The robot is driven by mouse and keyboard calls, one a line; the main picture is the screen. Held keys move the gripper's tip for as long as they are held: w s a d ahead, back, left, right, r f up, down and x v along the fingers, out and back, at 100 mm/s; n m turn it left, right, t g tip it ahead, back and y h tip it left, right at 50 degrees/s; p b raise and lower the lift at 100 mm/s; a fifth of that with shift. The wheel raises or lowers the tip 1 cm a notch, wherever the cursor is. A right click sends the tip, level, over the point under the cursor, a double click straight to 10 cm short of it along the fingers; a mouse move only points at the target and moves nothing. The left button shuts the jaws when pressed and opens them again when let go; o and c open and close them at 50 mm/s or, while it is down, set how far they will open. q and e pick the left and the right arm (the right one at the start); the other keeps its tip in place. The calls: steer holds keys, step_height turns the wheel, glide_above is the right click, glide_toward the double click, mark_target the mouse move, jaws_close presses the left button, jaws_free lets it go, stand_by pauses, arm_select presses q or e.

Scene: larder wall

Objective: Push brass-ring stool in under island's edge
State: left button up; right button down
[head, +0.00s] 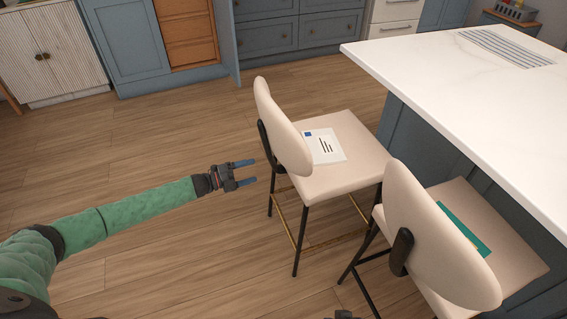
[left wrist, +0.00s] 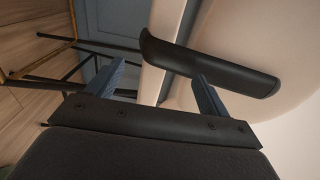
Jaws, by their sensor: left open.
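The cream stool with brass foot bars (head: 328,238) stands beside the white-topped island (head: 450,100), its seat partly short of the island's edge. Its backrest (head: 285,130) faces my left arm. A white printed paper (head: 325,146) lies on its seat. My left gripper (head: 249,172) is open and empty, pointing at the stool just behind the backrest's lower part. In the left wrist view the open fingers (left wrist: 159,69) are near the dark backrest bracket (left wrist: 205,65); I cannot tell if they touch. A dark piece (head: 343,314) at the bottom edge looks like my right gripper, mostly cut off.
A second cream stool (head: 425,240) stands nearer, with a green flat item (head: 463,229) on its seat. A striped grey cloth (head: 505,46) lies on the island. Blue cabinets (head: 125,45) line the back. The wooden floor (head: 130,150) at left is clear.

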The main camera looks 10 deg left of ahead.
arm_select(q)
steer(key=b+x, duration=0.2)
steer(key=x, duration=1.3)
steer(key=shift+r, duration=0.1)
arm_select(e)
step_height(320, 180, down, 10)
steer(key=shift+w+a+t, duration=0.4)
steer(key=shift+w, duration=0.05)
steer(key=shift+r, duration=0.1)
arm_select(q)
jaws_close()
